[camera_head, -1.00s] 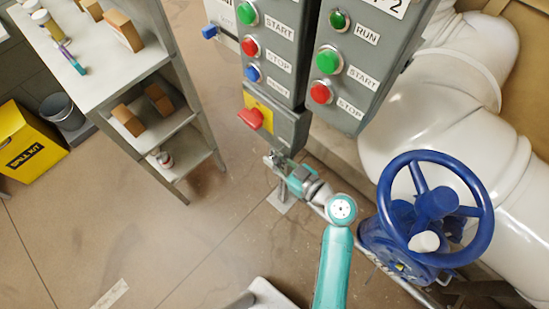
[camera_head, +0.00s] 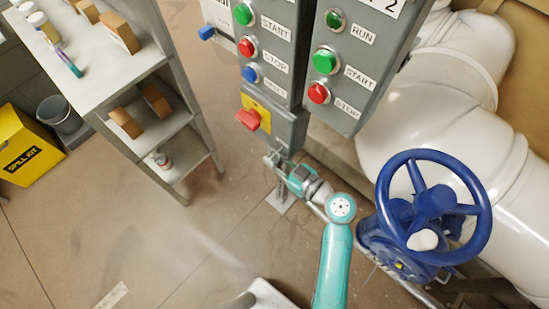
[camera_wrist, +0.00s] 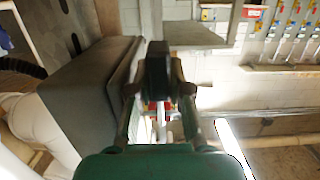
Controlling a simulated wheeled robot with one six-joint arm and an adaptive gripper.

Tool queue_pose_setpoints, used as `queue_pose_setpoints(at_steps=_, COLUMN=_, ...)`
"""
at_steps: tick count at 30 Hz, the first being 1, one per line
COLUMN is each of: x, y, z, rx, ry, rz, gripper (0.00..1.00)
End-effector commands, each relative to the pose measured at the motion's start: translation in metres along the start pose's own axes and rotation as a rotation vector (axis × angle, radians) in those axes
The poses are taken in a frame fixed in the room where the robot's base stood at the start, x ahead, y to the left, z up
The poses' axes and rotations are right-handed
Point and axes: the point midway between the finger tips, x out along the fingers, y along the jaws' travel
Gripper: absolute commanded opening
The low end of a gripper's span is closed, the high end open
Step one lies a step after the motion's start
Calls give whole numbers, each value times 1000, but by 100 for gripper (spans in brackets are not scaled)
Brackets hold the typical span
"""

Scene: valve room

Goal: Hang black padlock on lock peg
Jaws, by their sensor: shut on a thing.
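My gripper (camera_head: 276,161) is just below the grey control box with the red switch handle in the head view. In the wrist view, my gripper (camera_wrist: 158,92) is shut on a dark block, the black padlock (camera_wrist: 157,66), held between its two fingertips. The padlock cannot be made out clearly in the head view, and its shackle is not clear in either view. I cannot pick out the lock peg in either view. A large grey box face lies close to the left of the padlock in the wrist view.
The red handle (camera_head: 249,119) on its yellow plate sits just above my gripper. A blue valve wheel (camera_head: 434,205) and thick white pipes (camera_head: 440,110) are at the right. A shelf unit (camera_head: 110,75) with small boxes stands left. Open floor lies front left.

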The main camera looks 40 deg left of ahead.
Motion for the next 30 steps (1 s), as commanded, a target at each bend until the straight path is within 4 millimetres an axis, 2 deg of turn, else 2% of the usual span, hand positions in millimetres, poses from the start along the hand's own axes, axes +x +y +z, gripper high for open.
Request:
queue_pose_setpoints(at_steps=13, x=0, y=2, z=2, rx=0, ry=-1, rz=3, gripper=0)
queue_pose_setpoints(at_steps=14, x=0, y=2, z=2, rx=0, ry=-2, rz=3, gripper=23)
queue_pose_setpoints(at_steps=17, x=0, y=2, z=2, rx=0, ry=-2, rz=4, gripper=48)
queue_pose_setpoints(at_steps=26, x=-2, y=4, z=2, rx=0, ry=-2, rz=9, gripper=48)
queue_pose_setpoints(at_steps=30, x=-14, y=4, z=2, rx=1, ry=-2, rz=12, gripper=48)
